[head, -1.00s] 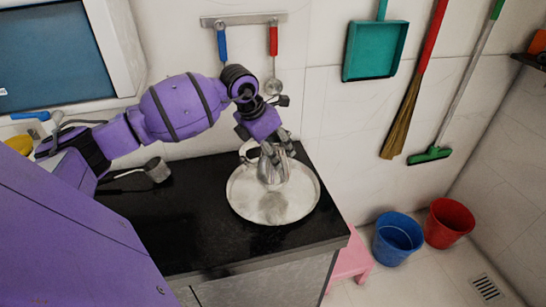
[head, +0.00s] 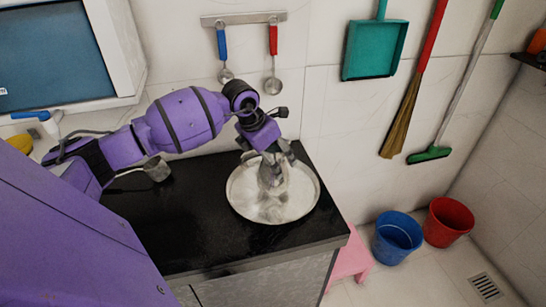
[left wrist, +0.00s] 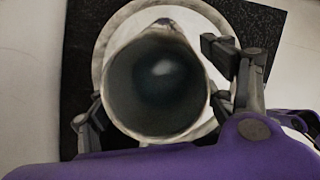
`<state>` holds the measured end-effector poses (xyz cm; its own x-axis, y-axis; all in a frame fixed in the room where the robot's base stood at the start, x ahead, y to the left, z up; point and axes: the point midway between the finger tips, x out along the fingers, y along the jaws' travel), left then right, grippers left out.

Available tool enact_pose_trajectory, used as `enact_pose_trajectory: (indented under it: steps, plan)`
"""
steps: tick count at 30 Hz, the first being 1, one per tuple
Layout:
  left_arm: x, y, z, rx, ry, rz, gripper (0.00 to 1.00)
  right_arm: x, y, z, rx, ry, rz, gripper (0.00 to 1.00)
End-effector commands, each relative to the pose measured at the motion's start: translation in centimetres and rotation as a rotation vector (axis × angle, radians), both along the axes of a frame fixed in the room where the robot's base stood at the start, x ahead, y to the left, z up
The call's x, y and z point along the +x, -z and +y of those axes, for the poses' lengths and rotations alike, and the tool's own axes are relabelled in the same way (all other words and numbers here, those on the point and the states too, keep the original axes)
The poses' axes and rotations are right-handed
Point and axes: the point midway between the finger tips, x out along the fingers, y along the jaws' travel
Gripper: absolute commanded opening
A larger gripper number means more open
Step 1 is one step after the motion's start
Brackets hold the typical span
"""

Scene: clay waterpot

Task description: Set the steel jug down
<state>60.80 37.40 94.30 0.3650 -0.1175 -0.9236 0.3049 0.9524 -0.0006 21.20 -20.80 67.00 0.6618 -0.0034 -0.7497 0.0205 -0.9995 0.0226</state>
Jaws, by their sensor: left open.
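The steel jug (head: 269,181) stands upright on the round steel tray (head: 240,204) on the black counter, partly hidden by my fingers in the head view. In the left wrist view I look down into the open mouth of the jug (left wrist: 155,88), with its spout at the top of the picture. My left gripper (head: 273,168) is open around the jug. One finger shows on each side of it in the left wrist view (left wrist: 162,100). My right gripper is not in view.
A small grey ladle or pan (head: 157,169) lies on the counter (head: 180,225) to the left of the tray. Two utensils hang on the wall rack (head: 245,19) behind. A pink stool (head: 352,259), blue bucket (head: 397,240) and red bucket (head: 449,221) stand on the floor at right.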

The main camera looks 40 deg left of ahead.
Motion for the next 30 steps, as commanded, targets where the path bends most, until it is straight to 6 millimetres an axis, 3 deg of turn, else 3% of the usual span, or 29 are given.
enact_pose_trajectory:
  steps: [8, 21, 30]
  plan:
    - [-0.5, -1.8, 0.3, 0.002, 0.0, -0.003, 0.76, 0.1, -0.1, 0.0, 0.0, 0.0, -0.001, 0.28]
    - [-3.7, -9.7, 1.3, 0.002, -0.001, 0.0, 0.76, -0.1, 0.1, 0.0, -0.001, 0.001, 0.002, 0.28]
    - [-4.4, -11.3, 1.4, 0.001, 0.0, 0.002, 0.76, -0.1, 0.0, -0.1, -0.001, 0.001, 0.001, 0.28]
